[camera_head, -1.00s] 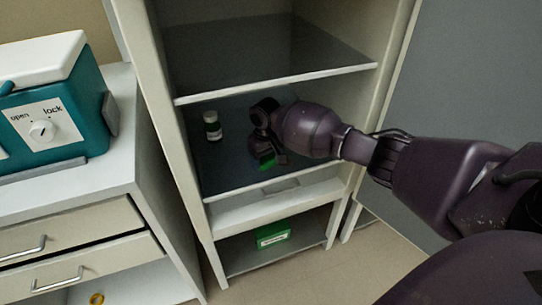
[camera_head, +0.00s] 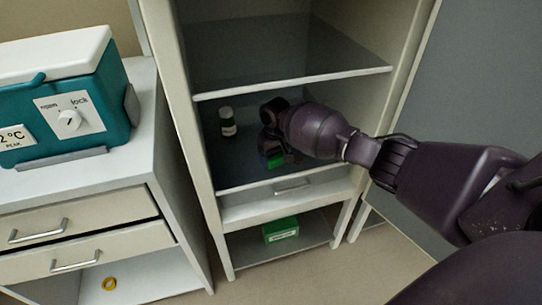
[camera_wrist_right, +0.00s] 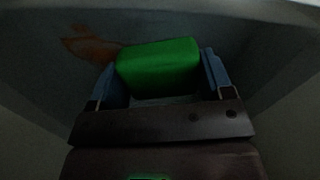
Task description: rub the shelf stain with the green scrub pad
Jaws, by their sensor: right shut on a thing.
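The green scrub pad (camera_wrist_right: 158,68) is between the fingers of my right gripper (camera_head: 277,160), which is shut on it. In the wrist view the gripper's blue-grey fingers (camera_wrist_right: 212,72) flank the pad. The pad also shows as a small green patch in the head view (camera_head: 276,159), low over the middle shelf of the open cabinet. The stain (camera_wrist_right: 92,48) is an orange-brown smear on the dark shelf, up and left of the pad in the wrist view. Whether the pad touches the shelf is not clear. The stain cannot be made out in the head view. My left gripper is out of view.
A white-capped bottle (camera_head: 227,122) stands on the same shelf, left of my gripper. The upper shelf (camera_head: 290,86) lies close above my arm. A green box (camera_head: 281,230) sits on the bottom shelf. A teal cooler (camera_head: 65,100) stands on the drawer unit at left.

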